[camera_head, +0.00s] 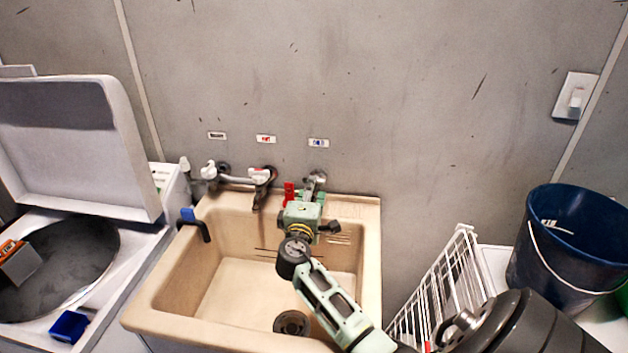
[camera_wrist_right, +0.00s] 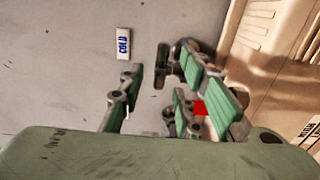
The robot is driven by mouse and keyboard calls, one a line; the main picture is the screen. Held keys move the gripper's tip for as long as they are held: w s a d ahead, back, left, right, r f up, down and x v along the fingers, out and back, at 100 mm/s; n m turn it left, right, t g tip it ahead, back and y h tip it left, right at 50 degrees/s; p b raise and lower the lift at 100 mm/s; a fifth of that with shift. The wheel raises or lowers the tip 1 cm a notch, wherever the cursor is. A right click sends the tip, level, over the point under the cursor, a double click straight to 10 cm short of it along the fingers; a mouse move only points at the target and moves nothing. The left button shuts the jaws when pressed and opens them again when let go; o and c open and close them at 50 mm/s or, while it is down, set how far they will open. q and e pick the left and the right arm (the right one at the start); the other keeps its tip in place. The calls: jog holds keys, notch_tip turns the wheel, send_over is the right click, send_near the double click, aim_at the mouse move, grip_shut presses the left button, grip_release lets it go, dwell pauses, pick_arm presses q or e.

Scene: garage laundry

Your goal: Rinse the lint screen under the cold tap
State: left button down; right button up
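The cold tap (camera_head: 316,181) sticks out of the wall under the blue-lettered label at the back of the tan sink (camera_head: 365,255). My right gripper (camera_head: 305,207) is right in front of it, over the back of the sink, and partly hides it. In the right wrist view the green fingers (camera_wrist_right: 165,85) stand apart with a gap between them. The COLD label (camera_wrist_right: 124,42) is beyond them. A small red piece (camera_head: 289,193) shows beside the gripper; I cannot tell what it is. I cannot make out the lint screen. My left gripper is out of view.
Two more taps (camera_head: 262,176) sit left of the cold tap. A black hook-like piece with a blue end (camera_head: 188,214) is on the sink's left rim. An open-lidded washer (camera_head: 75,140) stands left. A white wire rack (camera_head: 462,262) and blue bucket (camera_head: 560,245) stand right.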

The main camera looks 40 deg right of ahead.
jog(key=shift+p+x, duration=0.3)
jog(key=shift+x, duration=2.1)
jog(key=shift+f, duration=0.1)
jog(key=shift+c, duration=0.4)
grip_shut()
